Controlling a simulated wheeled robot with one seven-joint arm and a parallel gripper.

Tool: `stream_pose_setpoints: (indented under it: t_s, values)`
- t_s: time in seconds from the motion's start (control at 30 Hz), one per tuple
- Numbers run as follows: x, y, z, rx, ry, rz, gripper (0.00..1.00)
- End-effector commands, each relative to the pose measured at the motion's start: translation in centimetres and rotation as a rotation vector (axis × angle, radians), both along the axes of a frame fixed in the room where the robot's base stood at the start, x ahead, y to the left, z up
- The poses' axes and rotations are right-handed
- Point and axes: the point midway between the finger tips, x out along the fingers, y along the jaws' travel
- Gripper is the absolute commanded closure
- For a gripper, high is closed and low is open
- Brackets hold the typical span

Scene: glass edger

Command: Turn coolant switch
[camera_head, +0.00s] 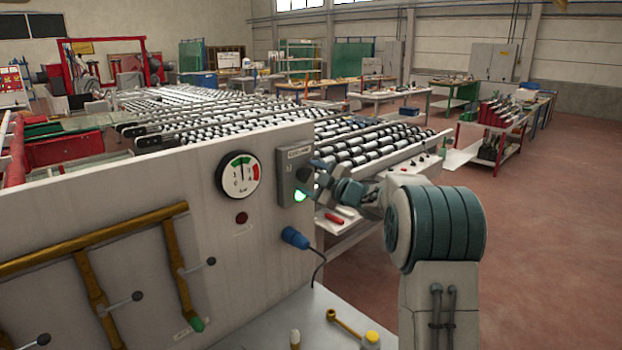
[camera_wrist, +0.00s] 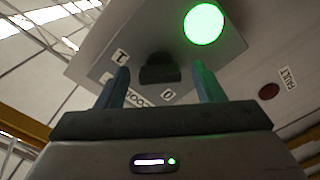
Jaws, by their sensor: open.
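The coolant switch is a dark knob (camera_head: 304,174) on a grey box (camera_head: 293,155) fixed to the right end of the light panel. A lit green lamp (camera_head: 299,196) sits below the knob. In the wrist view the knob (camera_wrist: 160,70) shows between my two fingers, with the marks 1 and 0 near it and the green lamp (camera_wrist: 203,24) at upper right. My gripper (camera_head: 314,178) is open in front of the box, one finger on either side of the knob in the wrist view. I see no clear contact. The knob's exact pointing is hard to tell.
A pressure gauge (camera_head: 239,177) and a dark red fault lamp (camera_head: 242,218) are left of the box. A blue plug (camera_head: 295,238) with a cable is below it. Yellow pipes (camera_head: 95,238) with levers cross the panel's left. A roller conveyor (camera_head: 380,150) lies behind.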

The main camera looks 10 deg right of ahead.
Motion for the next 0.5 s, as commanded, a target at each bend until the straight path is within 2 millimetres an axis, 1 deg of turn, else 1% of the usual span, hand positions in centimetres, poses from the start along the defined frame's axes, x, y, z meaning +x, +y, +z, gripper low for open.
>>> stream_pose_setpoints:
  t_s: [0.17,0.4,0.5]
  values:
    - [-2.2,-1.6,-0.3,-0.002,-0.002,-0.004,0.38]
    - [-6.9,-4.8,-0.4,-0.001,-0.001,-0.006,0.38]
    - [-8.5,-5.9,-0.3,-0.001,-0.001,-0.006,0.38]
